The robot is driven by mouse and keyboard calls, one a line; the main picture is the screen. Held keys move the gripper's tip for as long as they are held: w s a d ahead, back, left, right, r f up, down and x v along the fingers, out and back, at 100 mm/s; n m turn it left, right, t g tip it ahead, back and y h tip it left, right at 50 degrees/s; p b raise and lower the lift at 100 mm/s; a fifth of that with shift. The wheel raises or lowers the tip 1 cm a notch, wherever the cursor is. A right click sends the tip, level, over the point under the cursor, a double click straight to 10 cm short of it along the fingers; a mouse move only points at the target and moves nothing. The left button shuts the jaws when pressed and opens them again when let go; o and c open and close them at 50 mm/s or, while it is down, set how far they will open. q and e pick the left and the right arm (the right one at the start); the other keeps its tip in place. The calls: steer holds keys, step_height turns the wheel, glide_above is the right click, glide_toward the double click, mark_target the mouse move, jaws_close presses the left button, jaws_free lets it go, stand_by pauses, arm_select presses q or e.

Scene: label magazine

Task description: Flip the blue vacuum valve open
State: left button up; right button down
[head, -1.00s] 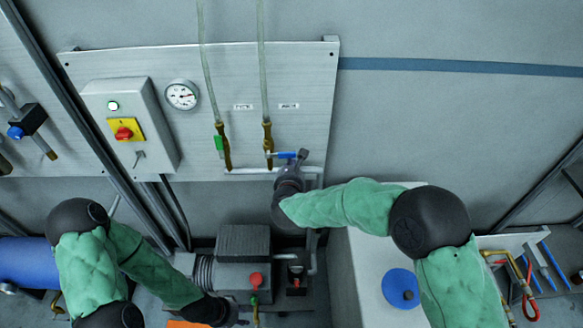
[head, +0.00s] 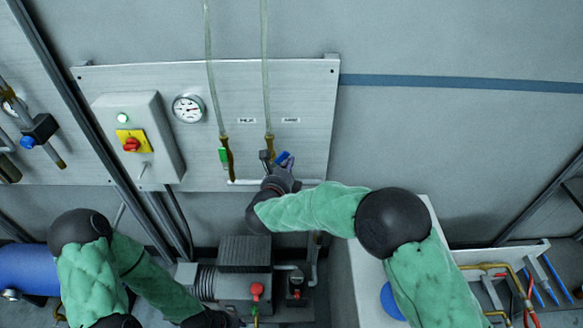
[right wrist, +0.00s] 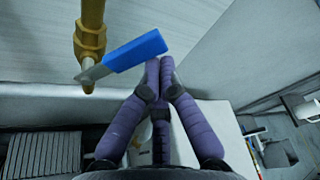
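The blue vacuum valve's handle (head: 283,158) sits on the right brass valve body (head: 269,146) below a clear hose. The handle points right and slants upward. In the right wrist view the blue handle (right wrist: 135,49) extends from a metal lever beside the brass fitting (right wrist: 90,40). My right gripper (head: 288,163) has its fingertips at the handle's free end. In the right wrist view its purple fingers (right wrist: 159,68) are drawn together, just below and right of the handle's end, with nothing visible between them. Contact is unclear. My left gripper (head: 212,319) is at the bottom edge, its fingertips hidden.
A green-handled valve (head: 224,156) hangs just left. A switch box (head: 138,138) and a gauge (head: 188,108) are on the panel (head: 310,95). A pump (head: 244,255) stands below, and a white cabinet (head: 352,272) stands right of it.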

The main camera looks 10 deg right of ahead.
steer(key=a+n, duration=0.1)
steer(key=r+n, duration=0.1)
steer(key=n, duration=0.1)
steer(key=shift+w+a+r+t+h, duration=0.2)
steer(key=shift+a+r+t+h, duration=0.1)
steer(key=shift+a+h, duration=0.1)
steer(key=shift+w+a+r+n+b, duration=0.1)
steer(key=shift+a+r+n+b, duration=0.25)
steer(key=shift+n, duration=0.55)
steer(key=shift+a+r, duration=0.15)
steer(key=shift+a, duration=0.3)
glide_toward(282, 155)
steer(key=s+a, duration=0.3)
steer(key=shift+s+a, duration=0.1)
